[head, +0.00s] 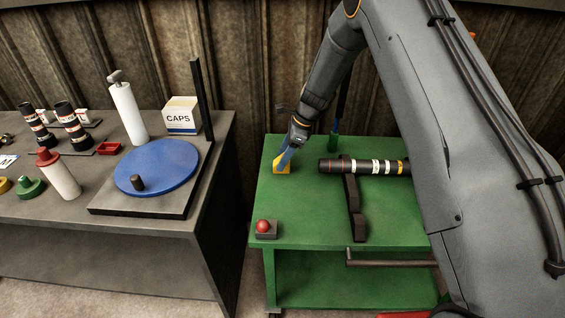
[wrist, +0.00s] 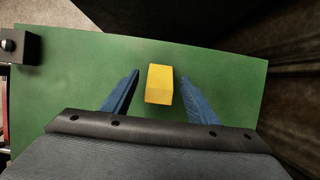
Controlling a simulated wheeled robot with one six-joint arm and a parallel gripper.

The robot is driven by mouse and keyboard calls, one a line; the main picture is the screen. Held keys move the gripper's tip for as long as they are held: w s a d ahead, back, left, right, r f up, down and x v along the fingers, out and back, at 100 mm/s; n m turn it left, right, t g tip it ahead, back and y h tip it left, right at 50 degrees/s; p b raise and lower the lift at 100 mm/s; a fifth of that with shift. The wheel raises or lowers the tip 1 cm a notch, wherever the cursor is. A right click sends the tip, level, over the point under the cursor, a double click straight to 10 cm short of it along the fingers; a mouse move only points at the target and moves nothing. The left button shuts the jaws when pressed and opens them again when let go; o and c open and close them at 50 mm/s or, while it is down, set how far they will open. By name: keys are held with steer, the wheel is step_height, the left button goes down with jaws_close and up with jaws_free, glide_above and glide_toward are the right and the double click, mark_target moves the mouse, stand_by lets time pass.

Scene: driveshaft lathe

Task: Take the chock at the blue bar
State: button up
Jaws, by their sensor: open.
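The chock is a yellow block (wrist: 159,84) on the green table top, between the two blue fingers of my gripper (wrist: 161,76) in the wrist view. A gap of green shows on each side, so neither finger touches it. My gripper is open. In the head view the yellow chock (head: 279,168) lies near the back left of the green table (head: 300,220), with my gripper (head: 285,159) reaching down over it and partly hiding it.
A black banded shaft (head: 365,167) lies on a dark support (head: 354,205) right of the chock. A red button (head: 263,226) sits at the table's front left. A dark upright post (head: 334,141) stands behind. The left grey bench (head: 215,190) carries a blue disc (head: 160,165).

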steer(key=shift+a+f, duration=0.1)
steer(key=shift+f, duration=0.15)
steer(key=c, duration=1.3)
steer(key=shift+o, duration=0.2)
steer(key=shift+r, duration=0.1)
